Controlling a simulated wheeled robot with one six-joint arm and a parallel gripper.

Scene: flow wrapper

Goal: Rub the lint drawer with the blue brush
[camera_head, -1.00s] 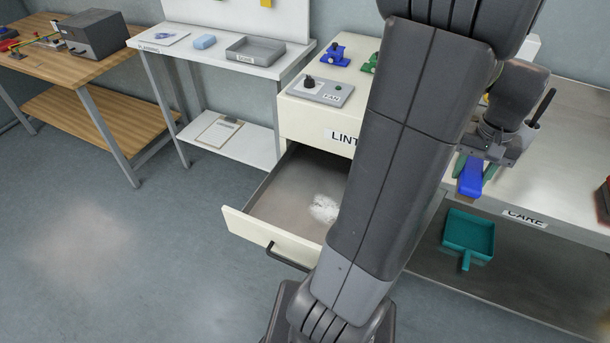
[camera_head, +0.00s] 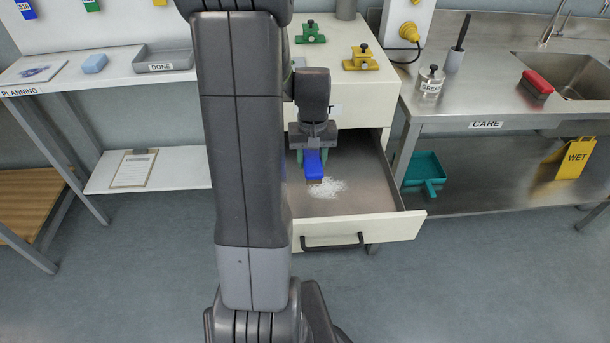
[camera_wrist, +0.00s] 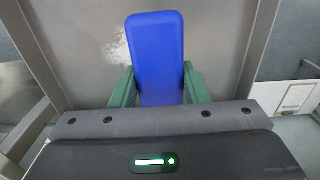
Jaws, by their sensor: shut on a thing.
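The lint drawer (camera_head: 375,188) is pulled open, with a patch of white lint (camera_head: 328,188) on its floor. My gripper (camera_head: 313,158) is shut on the blue brush (camera_head: 314,167), over the inside of the drawer and just behind the lint. The wrist view shows the blue back of the brush (camera_wrist: 156,55) between the green fingers of my gripper (camera_wrist: 158,88). Lint shows beside the brush there (camera_wrist: 118,48). The bristles are mostly hidden, and I cannot tell whether they touch the drawer floor. My arm hides the left part of the drawer.
Right of the drawer is a steel counter with a grease bottle (camera_head: 430,84), a red brush (camera_head: 537,84) and a sink. A teal dustpan (camera_head: 424,172) and a yellow wet sign (camera_head: 567,158) are on its lower shelf. A planning table with a grey tray (camera_head: 164,58) stands left.

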